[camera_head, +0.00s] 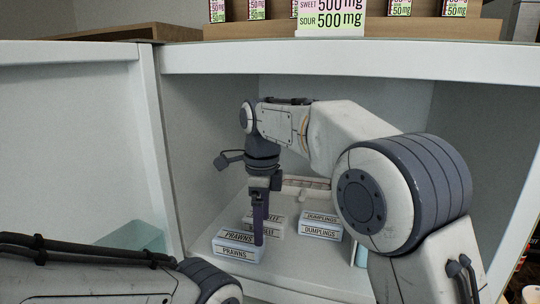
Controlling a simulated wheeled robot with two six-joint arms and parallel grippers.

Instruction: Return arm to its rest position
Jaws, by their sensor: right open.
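My right arm reaches from the lower right into the open white cabinet (300,66). Its right gripper (259,240) points down, with its dark fingers in front of the prawns box (232,252) and close to it. I cannot tell whether they touch the box. The fingers line up in this view, so the gap between them is hard to see. My left arm lies across the lower left, and its gripper is out of view.
A beef box (276,226), partly hidden, and a dumplings box (320,231) stand on the cabinet floor. The cabinet's side walls and front edges surround the right arm. Small boxes stand on the wooden shelf (400,27) above.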

